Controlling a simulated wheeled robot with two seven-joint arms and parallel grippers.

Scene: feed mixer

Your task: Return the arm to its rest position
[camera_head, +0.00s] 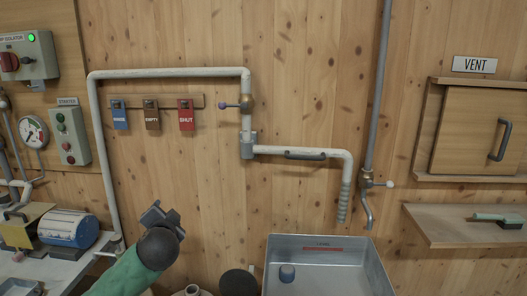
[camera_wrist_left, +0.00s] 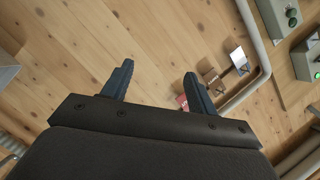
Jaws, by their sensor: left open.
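My left arm comes in from the bottom left in the head view, with a green sleeve and a dark round wrist. My left gripper (camera_head: 160,212) is in front of the wooden wall, below the hanging tags. In the left wrist view its two fingers (camera_wrist_left: 158,76) stand apart with nothing between them. The right gripper does not show in either view.
A pipe (camera_head: 170,73) with a valve and a handle runs along the wall. Blue, brown and red tags (camera_head: 186,116) hang there. A metal basin (camera_head: 330,252) stands below the spout. A blue-white motor (camera_head: 68,228) sits left. A shelf (camera_head: 465,222) holds a brush.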

